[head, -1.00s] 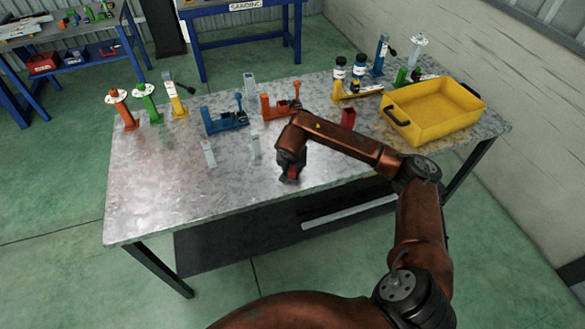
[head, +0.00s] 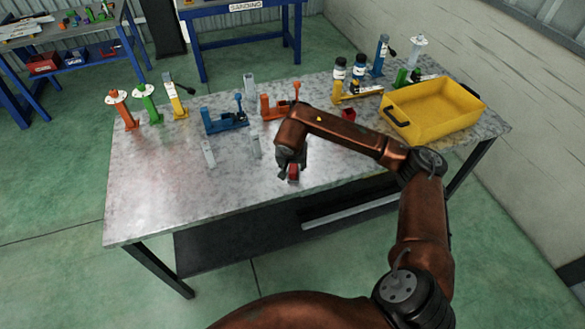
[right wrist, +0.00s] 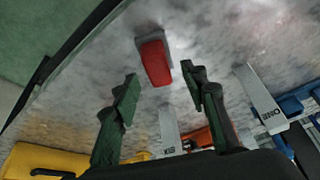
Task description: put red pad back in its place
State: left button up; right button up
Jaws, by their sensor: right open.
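The red pad (head: 293,173) has a grey base and lies on the metal table near its front edge. It also shows in the right wrist view (right wrist: 155,63), just beyond and between the fingertips. My right gripper (head: 292,168) is over the pad, its fingers apart. In the right wrist view the gripper (right wrist: 160,78) is open, with a finger to either side of the pad and no visible contact. My left gripper is not in view.
A blue clamp (head: 225,121) and an orange clamp (head: 274,109) stand behind the gripper. A yellow bin (head: 432,110) stands at the right. The table's front left is clear.

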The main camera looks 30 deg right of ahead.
jog(key=v, duration=0.7)
jog(key=shift+r, duration=0.35)
